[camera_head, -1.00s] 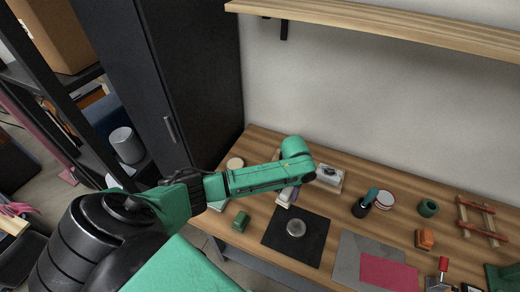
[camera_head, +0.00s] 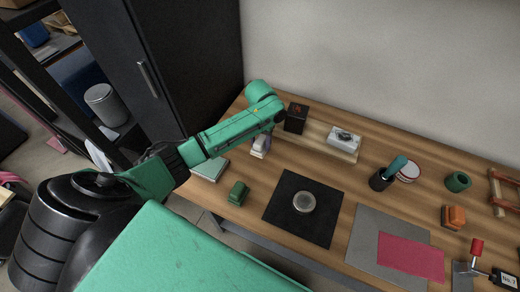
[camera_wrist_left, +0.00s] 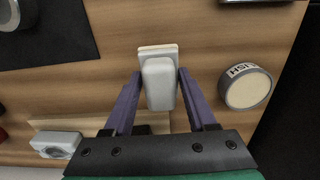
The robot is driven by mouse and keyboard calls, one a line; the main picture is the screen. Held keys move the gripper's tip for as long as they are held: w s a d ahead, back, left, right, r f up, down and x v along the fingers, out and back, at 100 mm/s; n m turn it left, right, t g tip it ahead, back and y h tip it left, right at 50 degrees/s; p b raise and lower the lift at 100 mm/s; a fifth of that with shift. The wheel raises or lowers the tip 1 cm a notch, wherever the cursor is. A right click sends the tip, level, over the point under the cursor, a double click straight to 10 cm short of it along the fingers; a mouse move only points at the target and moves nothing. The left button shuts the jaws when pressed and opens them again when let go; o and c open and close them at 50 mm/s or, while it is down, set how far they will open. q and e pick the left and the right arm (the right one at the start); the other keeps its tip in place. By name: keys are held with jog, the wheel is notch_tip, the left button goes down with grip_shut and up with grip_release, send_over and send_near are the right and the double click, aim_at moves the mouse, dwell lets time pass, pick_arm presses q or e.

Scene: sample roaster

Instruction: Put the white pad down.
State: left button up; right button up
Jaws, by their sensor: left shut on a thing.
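The white pad (camera_wrist_left: 160,84) is a pale block with a cream layer at its far end, between the purple fingers of my left gripper (camera_wrist_left: 160,73) in the left wrist view. In the head view the pad (camera_head: 260,146) shows at the end of my left arm, left of the black mat's back corner. My left gripper (camera_head: 262,138) is shut on it, partly hidden by the arm there. The pad is over or on bare wood; I cannot tell whether it touches the table. My right gripper is not in view.
A black mat (camera_head: 278,209) bears a silver disc (camera_head: 304,202). A round lettered tin (camera_wrist_left: 248,87) stands right of the pad in the wrist view. A dark box (camera_head: 296,117) and a board with a white device (camera_head: 345,137) stand behind. A green block (camera_head: 238,193) is in front.

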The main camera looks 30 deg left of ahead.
aim_at(260, 141)
pick_arm(q)
notch_tip(260, 141, down, 4)
jog(key=shift+s+d+f, duration=0.1)
jog(key=shift+f, duration=0.1)
jog(key=o, duration=1.2)
notch_tip(260, 141, up, 12)
jog(key=shift+r, duration=0.1)
